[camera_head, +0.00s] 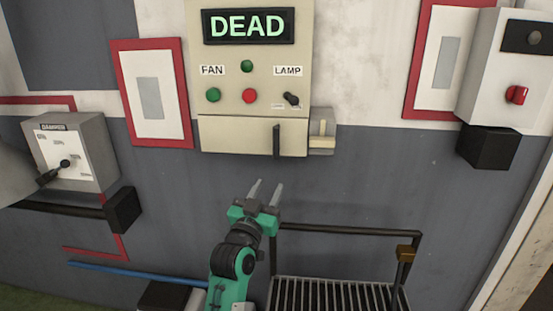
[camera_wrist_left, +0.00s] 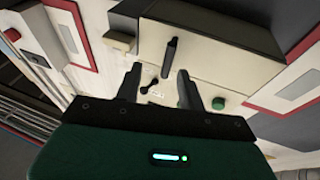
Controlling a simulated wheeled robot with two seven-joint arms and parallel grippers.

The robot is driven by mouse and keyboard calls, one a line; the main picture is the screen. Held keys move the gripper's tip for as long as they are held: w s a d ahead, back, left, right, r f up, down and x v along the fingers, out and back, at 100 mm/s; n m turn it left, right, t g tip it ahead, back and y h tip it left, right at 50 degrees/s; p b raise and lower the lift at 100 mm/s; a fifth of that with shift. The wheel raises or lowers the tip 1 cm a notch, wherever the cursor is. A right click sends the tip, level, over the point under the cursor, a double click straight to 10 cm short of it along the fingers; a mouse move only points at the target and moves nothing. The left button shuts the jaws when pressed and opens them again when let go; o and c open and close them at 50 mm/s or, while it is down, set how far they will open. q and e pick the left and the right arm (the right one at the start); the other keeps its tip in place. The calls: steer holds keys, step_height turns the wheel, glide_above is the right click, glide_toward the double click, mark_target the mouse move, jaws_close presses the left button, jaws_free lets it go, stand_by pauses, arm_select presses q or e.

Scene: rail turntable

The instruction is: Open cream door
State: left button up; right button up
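The cream door (camera_head: 235,136) is a wide flat panel under the buttons of the cream control box. It looks shut. A black upright bar handle (camera_head: 276,141) stands at its right side. My left gripper (camera_head: 267,186) is below the door and handle, fingers pointing up toward them, open and empty. In the left wrist view the cream door (camera_wrist_left: 215,45) shows large, with the black handle (camera_wrist_left: 170,57) seen just beyond the gap between the open fingers (camera_wrist_left: 159,76), not visibly touched. My right gripper is not in view.
The control box (camera_head: 225,83) has a DEAD display, FAN buttons and a LAMP switch. A cream block (camera_head: 322,130) juts out right of the door. A dark rail (camera_head: 345,232) and slatted rack (camera_head: 335,295) stand at lower right. A DAMPER box (camera_head: 85,150) is left.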

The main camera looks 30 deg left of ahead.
mark_target(275, 140)
arm_select(q)
steer(key=shift+n+t+y, duration=0.4)
steer(key=shift+n+y, duration=0.1)
steer(key=shift+y, duration=0.2)
steer(key=w+a+r+p, duration=0.1)
steer(key=w+r, duration=0.2)
steer(key=w+a+r+p, duration=0.2)
steer(key=w, duration=0.2)
steer(key=w+a+r+p, duration=0.1)
steer(key=w+r+p, duration=0.1)
steer(key=w+r, duration=0.1)
steer(key=shift+w+a+r, duration=0.2)
steer(key=shift+w+r, duration=0.05)
steer(key=shift+r, duration=0.1)
steer(key=shift+w+a, duration=0.15)
steer(key=shift+w, duration=0.35)
jaws_close()
